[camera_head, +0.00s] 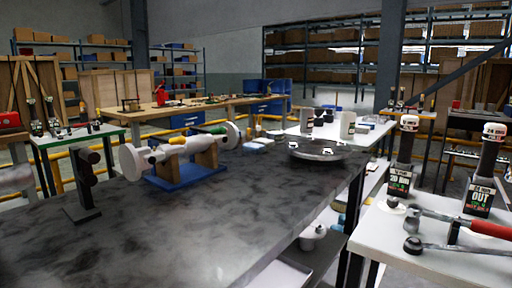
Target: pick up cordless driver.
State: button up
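No thing here is clearly a cordless driver. The closest in shape are two upright black tools with white tops and labelled block-like bases on the white table at the right. The left one (401,160) stands near the table's far edge. The right one (484,170) has a label reading "OUT". I cannot tell for sure whether either is the driver. My gripper is not in view. A blurred pale shape cuts in at the left edge, and I cannot tell what it is.
A dark mottled bench (190,235) fills the foreground, its front left clear. It carries a white shaft-like assembly on a blue stand (188,176), a black upright bracket (85,185) and a round metal plate (320,150). A red-handled tool (470,225) lies on the white table (400,250).

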aim_at(494, 134)
jog(key=z, duration=1.3)
